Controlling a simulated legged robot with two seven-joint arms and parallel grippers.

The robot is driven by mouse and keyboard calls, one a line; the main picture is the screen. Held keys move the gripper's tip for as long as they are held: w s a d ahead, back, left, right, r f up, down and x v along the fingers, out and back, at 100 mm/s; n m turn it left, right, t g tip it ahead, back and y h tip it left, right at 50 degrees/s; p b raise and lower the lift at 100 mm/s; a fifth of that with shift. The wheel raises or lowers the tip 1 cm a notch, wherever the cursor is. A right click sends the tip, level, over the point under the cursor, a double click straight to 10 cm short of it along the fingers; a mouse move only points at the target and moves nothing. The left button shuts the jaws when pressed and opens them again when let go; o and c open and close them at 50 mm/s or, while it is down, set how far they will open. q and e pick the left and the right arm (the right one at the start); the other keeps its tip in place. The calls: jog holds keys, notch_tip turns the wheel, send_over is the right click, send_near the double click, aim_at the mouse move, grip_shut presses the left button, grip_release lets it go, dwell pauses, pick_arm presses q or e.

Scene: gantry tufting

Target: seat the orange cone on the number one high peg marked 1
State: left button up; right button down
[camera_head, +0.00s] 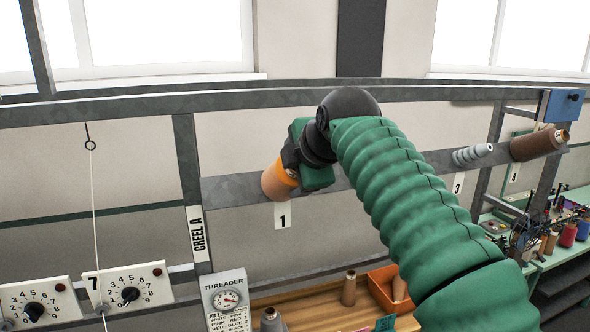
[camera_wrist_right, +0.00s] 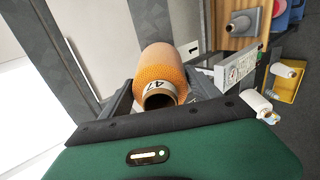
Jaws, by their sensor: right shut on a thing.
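The orange cone (camera_head: 276,182) is in my right gripper (camera_head: 293,167), against the grey rail (camera_head: 235,187) just above the white tag marked 1 (camera_head: 283,216). In the right wrist view the cone (camera_wrist_right: 160,68) lies between the two fingers of the gripper (camera_wrist_right: 163,88), its open end with a label reading 47 toward the camera. The tag 1 (camera_wrist_right: 194,47) shows beside it there. The peg at 1 is hidden behind the cone and gripper, so I cannot tell how far the cone is on it. My left gripper is not in view.
Below are a threader sign (camera_head: 227,300), a wooden shelf (camera_head: 318,313) with spools and an orange bin (camera_head: 378,283). A string hangs at left.

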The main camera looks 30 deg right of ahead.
jog(key=shift+d, duration=0.2)
jog(key=shift+c, duration=0.3)
grip_release()
jog(key=shift+s+a, duration=0.15)
